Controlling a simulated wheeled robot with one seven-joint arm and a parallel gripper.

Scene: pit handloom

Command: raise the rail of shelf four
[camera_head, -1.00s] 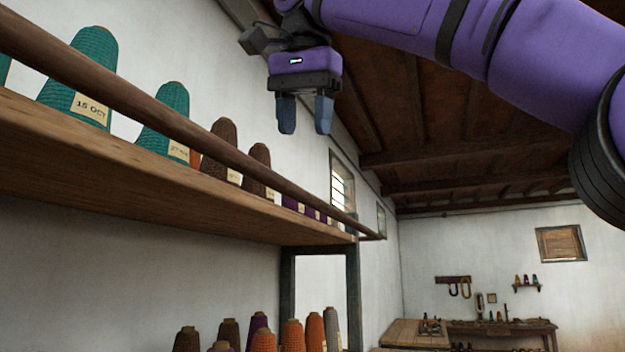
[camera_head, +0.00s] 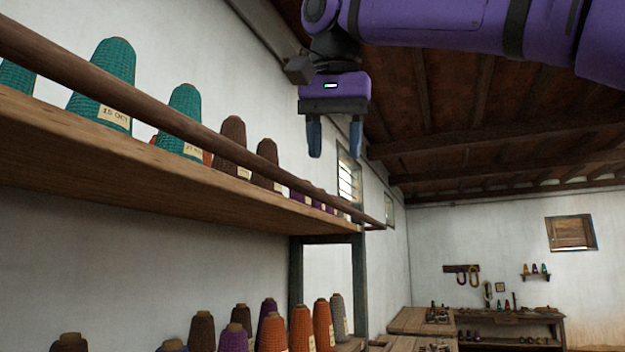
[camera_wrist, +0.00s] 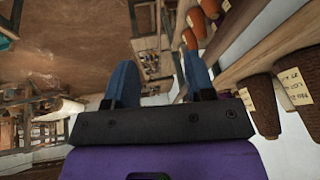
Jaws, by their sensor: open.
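A long round brown wooden rail (camera_head: 160,124) runs along the front of the upper wooden shelf (camera_head: 130,172), a little above its board. I cannot tell which shelf number this is. Yarn cones stand behind the rail. My gripper (camera_head: 335,150) hangs fingers-down above the far part of the rail, open and empty, apart from it. In the wrist view the two blue fingers (camera_wrist: 157,85) are spread with nothing between them. The rail (camera_wrist: 228,28) passes on the right of the fingers there, with labelled cones (camera_wrist: 262,105) beyond it.
Teal cones (camera_head: 103,85) and brown cones (camera_head: 232,140) with paper labels stand on the upper shelf. More cones (camera_head: 300,328) stand on a lower shelf. A dark post (camera_head: 359,275) supports the shelf end. A workbench (camera_head: 510,322) stands at the far wall. The air right of the rail is free.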

